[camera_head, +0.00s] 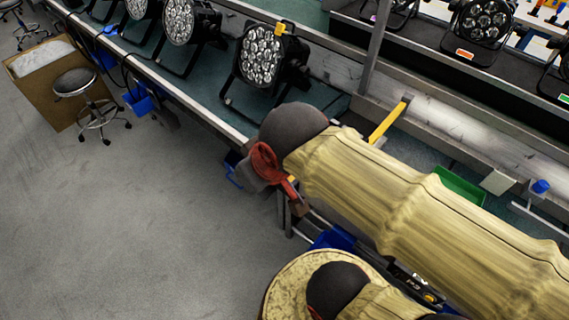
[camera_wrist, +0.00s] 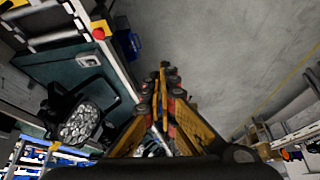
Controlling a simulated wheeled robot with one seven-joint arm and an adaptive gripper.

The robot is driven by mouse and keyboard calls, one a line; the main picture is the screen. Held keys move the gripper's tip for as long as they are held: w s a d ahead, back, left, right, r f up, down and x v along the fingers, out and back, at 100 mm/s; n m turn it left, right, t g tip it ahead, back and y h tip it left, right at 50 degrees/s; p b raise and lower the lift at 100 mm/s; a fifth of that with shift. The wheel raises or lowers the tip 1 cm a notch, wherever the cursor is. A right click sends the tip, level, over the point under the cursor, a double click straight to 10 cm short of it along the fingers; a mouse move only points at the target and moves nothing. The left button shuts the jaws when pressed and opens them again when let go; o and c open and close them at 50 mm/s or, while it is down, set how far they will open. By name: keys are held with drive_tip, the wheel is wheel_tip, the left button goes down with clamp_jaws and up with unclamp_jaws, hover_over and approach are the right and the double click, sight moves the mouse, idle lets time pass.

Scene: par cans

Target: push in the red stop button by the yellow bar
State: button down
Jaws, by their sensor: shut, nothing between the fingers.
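The red stop button (camera_wrist: 98,34) shows in the wrist view at the upper left, next to a yellow piece at the bench's front edge. In the head view I cannot make it out; my arm covers that part of the bench. A yellow bar (camera_head: 390,121) stands slanted behind my arm in the head view. My gripper (camera_wrist: 163,72) is shut and empty, its fingers together over the grey floor. The button lies to its left in the wrist view, apart from it. In the head view my gripper (camera_head: 291,188) is partly hidden at the bench's front edge.
Several par cans (camera_head: 261,55) stand along the bench; one (camera_wrist: 78,128) shows in the wrist view. Blue bins (camera_head: 139,101) hang at the bench front. A green tray (camera_head: 459,186) lies behind my arm. A stool (camera_head: 78,84) stands left; the floor before the bench is mostly clear.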

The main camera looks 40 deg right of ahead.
drive_tip(key=w+d+f+n+g+p, duration=0.2)
drive_tip(key=w+d+f+n+p, duration=0.1)
drive_tip(key=w+d+n, duration=0.35)
drive_tip(key=w+d+f+n+g+p, duration=0.2)
drive_tip(key=w+d+f+n+p, duration=0.1)
drive_tip(key=w+d+n, duration=0.4)
drive_tip(key=d+f+n+g+p, duration=0.1)
drive_tip(key=d+f+n+p, duration=0.1)
drive_tip(key=d+f+n, duration=0.4)
drive_tip(key=shift+s+d+f+g, duration=0.25)
drive_tip(key=shift+d+f+g, duration=0.05)
drive_tip(key=shift+d+f, duration=0.5)
wheel_tip(320, 180, down, 14)
drive_tip(key=b, duration=0.3)
drive_tip(key=shift+b, duration=0.35)
